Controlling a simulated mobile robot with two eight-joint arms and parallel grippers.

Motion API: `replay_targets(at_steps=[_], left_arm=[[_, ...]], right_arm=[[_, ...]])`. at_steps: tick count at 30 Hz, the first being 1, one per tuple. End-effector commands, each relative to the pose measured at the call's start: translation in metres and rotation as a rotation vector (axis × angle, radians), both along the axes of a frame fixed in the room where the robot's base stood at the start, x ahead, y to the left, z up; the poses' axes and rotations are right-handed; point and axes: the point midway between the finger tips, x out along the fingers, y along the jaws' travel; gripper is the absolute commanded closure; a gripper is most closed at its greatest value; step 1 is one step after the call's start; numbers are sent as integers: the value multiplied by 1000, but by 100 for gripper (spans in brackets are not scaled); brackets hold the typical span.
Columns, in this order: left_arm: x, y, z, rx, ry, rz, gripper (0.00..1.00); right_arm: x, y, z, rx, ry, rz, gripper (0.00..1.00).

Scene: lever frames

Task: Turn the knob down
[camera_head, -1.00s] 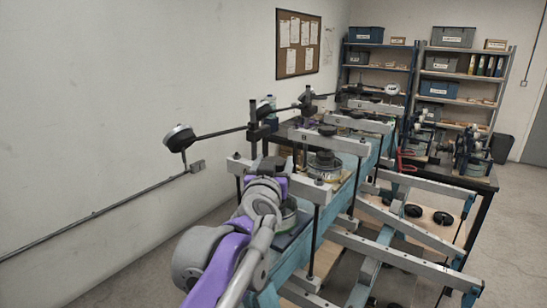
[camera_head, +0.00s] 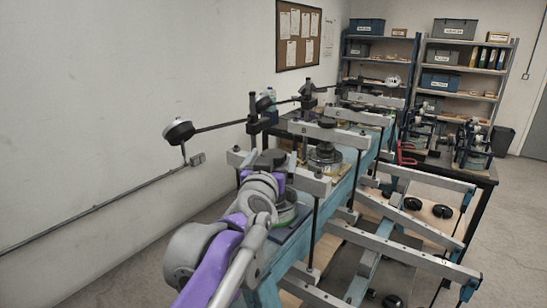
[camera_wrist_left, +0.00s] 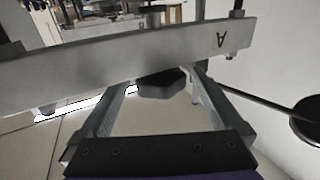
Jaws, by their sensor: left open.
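A dark round knob (camera_head: 273,155) sits on top of the nearest grey crossbar (camera_head: 316,186). In the left wrist view the same dark knob (camera_wrist_left: 162,84) shows at the edge of the bar marked A (camera_wrist_left: 120,53). My left gripper (camera_wrist_left: 161,92) is open, with one pale finger to each side of the knob. I cannot tell whether either finger touches it. In the head view my left gripper (camera_head: 270,164) is at the near crossbar, and my wrist hides part of the bar. My right gripper is not in view.
A thin rod with a black-and-white weight (camera_head: 179,131) sticks out left toward the wall. More crossbars with knobs (camera_head: 326,122) stand behind on the blue frame. Shelves (camera_head: 460,85) stand at the back. Lower grey beams (camera_head: 400,248) fill the right side.

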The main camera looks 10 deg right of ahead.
Motion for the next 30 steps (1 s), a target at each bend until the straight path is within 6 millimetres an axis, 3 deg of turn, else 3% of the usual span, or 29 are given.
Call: replay_targets(at_steps=[9, 15, 30], left_arm=[[-58, 21, -3, 0, 2, -2, 0], [-84, 30, -2, 0, 1, -2, 0], [-90, 36, -1, 0, -1, 7, 0]], right_arm=[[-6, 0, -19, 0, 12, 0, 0], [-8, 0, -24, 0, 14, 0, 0], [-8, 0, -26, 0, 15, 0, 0]])
